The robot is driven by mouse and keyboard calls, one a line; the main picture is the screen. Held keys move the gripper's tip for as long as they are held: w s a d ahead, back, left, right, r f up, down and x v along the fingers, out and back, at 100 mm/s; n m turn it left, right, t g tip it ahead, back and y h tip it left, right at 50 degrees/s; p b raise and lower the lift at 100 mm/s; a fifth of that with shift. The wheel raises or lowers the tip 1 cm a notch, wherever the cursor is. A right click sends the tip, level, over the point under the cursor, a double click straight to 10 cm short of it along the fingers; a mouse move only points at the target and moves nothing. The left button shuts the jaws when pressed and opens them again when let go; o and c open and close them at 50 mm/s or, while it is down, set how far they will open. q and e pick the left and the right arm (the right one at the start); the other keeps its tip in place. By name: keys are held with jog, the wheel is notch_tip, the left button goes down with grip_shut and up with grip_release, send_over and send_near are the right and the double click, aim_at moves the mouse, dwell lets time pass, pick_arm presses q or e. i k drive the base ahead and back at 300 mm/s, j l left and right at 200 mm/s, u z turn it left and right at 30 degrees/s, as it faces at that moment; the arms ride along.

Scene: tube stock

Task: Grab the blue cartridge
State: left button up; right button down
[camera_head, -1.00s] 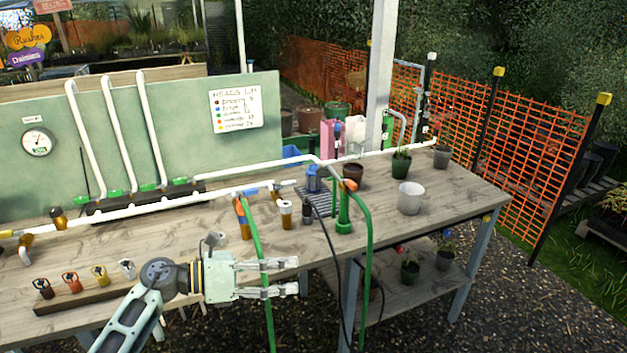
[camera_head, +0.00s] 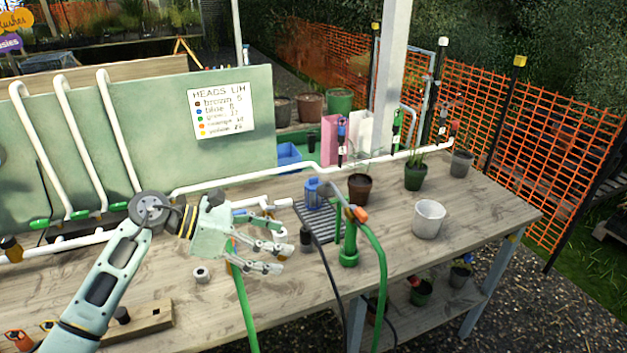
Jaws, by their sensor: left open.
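A blue cartridge-like cylinder (camera_head: 313,195) stands upright on a dark slatted grate (camera_head: 322,222) in the middle of the bench. My left gripper (camera_head: 282,257) is open and empty, its fingers pointing right. In the picture it is below and left of the blue cylinder and apart from it. The gripper hides part of the bench and the top of a green hose (camera_head: 243,310). My right gripper is out of view.
A green standpipe (camera_head: 349,246) with a hose stands right of the grate. A brown pot (camera_head: 360,187) and a white pot (camera_head: 428,219) are farther right. White pipe (camera_head: 245,182) runs behind the grate.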

aim_at(312, 202)
jog(key=i, duration=1.25)
